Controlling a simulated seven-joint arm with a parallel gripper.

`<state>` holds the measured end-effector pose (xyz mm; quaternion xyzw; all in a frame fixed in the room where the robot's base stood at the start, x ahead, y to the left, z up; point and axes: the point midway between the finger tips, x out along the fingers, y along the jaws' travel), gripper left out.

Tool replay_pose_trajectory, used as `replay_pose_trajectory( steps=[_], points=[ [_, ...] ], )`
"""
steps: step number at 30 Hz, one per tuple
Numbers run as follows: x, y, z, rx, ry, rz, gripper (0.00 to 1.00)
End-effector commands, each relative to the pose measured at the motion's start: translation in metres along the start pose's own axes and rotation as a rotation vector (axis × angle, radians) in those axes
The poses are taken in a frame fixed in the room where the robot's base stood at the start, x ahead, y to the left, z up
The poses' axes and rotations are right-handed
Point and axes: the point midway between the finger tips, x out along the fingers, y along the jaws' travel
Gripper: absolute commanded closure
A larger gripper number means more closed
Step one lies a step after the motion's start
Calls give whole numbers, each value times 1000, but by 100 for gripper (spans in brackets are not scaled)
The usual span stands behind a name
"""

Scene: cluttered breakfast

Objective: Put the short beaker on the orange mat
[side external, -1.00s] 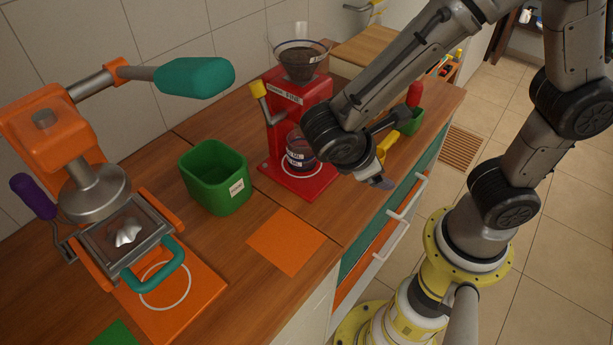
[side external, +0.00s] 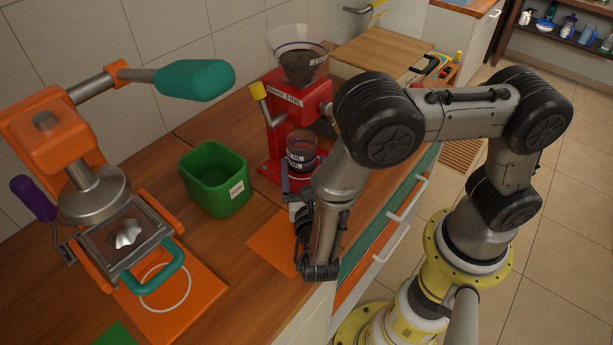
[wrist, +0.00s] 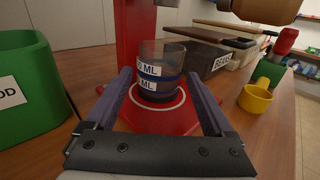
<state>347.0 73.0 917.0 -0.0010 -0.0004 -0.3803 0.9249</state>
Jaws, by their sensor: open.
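The short beaker (side external: 301,150) is clear, with dark contents low down, a blue band and white "ML" labels. It stands upright on the red base of the grinder, and also shows in the wrist view (wrist: 160,68). My gripper (wrist: 160,82) is open and level, its purple fingers on either side of the beaker in that view. I see no finger clearly touching it. In the side view my gripper (side external: 297,190) is at the front of the grinder, partly hidden by my arm. The orange mat (side external: 268,240) lies flat in front, bare where visible, its right part covered by my arm.
The red grinder (side external: 283,115) rises behind the beaker, with a glass funnel (side external: 299,62) on top. A green bin (side external: 216,182) stands left of the mat. An orange press (side external: 95,190) is farther left. A yellow cup (wrist: 255,99) is right of my gripper.

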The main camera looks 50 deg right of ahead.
Motion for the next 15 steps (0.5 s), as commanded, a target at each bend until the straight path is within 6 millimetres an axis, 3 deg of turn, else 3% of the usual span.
replay_pose_trajectory(
  steps=[6,15],
  points=[
    [29,-1,0,1,2,-4,13],
    [40,-1,0,1,2,-2,13]
  ],
)
